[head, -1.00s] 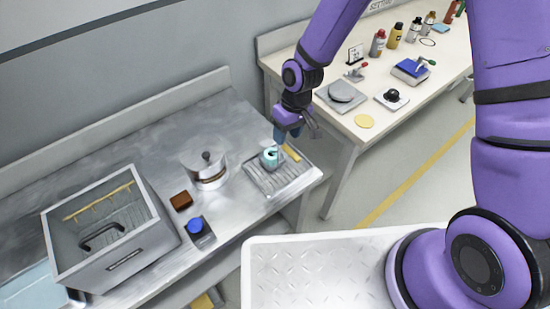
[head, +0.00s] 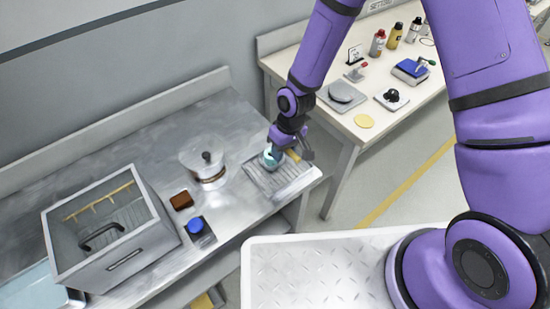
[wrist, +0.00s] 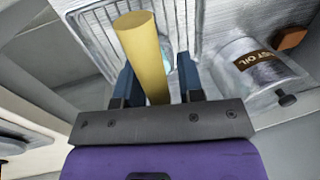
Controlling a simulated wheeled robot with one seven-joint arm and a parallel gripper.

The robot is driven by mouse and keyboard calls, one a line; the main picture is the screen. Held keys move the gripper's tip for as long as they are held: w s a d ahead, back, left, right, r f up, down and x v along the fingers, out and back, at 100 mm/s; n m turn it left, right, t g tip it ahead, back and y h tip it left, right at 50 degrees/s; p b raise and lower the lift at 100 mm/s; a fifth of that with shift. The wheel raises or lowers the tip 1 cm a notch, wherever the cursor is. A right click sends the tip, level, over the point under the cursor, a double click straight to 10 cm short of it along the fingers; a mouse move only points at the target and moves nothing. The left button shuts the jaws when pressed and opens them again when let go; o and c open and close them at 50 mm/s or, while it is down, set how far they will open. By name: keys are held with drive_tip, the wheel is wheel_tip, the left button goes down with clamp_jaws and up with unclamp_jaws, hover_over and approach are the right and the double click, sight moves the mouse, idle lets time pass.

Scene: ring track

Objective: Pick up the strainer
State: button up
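The strainer shows as a pale yellow handle (wrist: 143,50) with a teal part (wrist: 166,56) partly hidden behind it in the wrist view. In the head view its teal part (head: 268,159) sits over the wire rack, and the yellow handle (head: 293,155) sticks out to the right. My gripper (head: 274,152) is right at the strainer, pointing down and covering part of it. In the wrist view the gripper (wrist: 157,78) is open, with one blue finger on each side of the handle and visible gaps. Whether either fingertip touches it is hidden.
The rack (head: 262,182) lies at the right end of the steel counter. A lidded pot (head: 207,170) labelled with oil stands left of it, near a brown block (head: 181,201) and a blue button (head: 195,225). A large steel basin (head: 110,235) fills the counter's left.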

clamp_jaws()
drive_tip(key=shift+r, duration=0.15)
